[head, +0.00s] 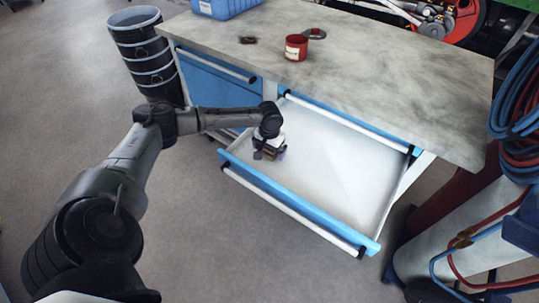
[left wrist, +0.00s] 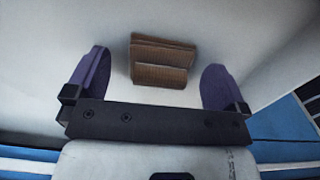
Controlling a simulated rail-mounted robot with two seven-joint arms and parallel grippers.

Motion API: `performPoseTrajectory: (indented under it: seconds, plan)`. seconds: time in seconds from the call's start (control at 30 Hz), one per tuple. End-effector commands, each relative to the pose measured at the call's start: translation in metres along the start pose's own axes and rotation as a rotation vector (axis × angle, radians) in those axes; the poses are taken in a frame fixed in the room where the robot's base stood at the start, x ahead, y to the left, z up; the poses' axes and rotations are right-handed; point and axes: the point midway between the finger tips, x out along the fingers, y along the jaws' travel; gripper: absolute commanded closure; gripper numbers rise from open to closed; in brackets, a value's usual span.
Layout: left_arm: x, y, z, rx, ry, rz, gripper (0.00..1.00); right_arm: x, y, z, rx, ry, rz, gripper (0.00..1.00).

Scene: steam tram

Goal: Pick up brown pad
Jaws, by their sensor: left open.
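The brown pad (left wrist: 160,62) lies on the white floor of the open drawer (head: 345,165), between and just beyond my left gripper's fingers in the left wrist view. It looks like a small ribbed brown block with a stepped top. My left gripper (left wrist: 155,85) is open, with one purple finger on each side of the pad and a gap on both sides. In the head view, my left gripper (head: 268,155) is low inside the drawer near its left front corner and mostly hides the pad. My right gripper is not in view.
The drawer's blue front (head: 290,200) with a white handle bar borders the space. The workbench top (head: 390,75) overhangs behind, with a red can (head: 296,48) and a blue box (head: 222,6). Black buckets (head: 146,55) stand left. Gas cylinders (head: 450,235) with hoses stand right.

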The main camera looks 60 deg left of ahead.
Motion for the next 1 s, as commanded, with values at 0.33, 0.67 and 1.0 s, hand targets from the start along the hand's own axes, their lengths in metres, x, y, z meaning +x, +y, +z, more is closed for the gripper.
performPoseTrajectory:
  seconds: [0.33,0.67,1.0]
  plan:
    - [0.0067,0.0000,-0.0002,0.000,0.001,0.000,0.05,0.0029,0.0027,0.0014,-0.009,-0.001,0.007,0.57]
    - [0.0067,-0.0001,-0.0001,0.000,0.001,0.000,0.36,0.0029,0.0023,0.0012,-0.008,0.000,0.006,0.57]
    - [0.0066,-0.0001,-0.0002,0.000,0.001,0.000,0.54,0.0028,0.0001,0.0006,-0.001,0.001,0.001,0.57]
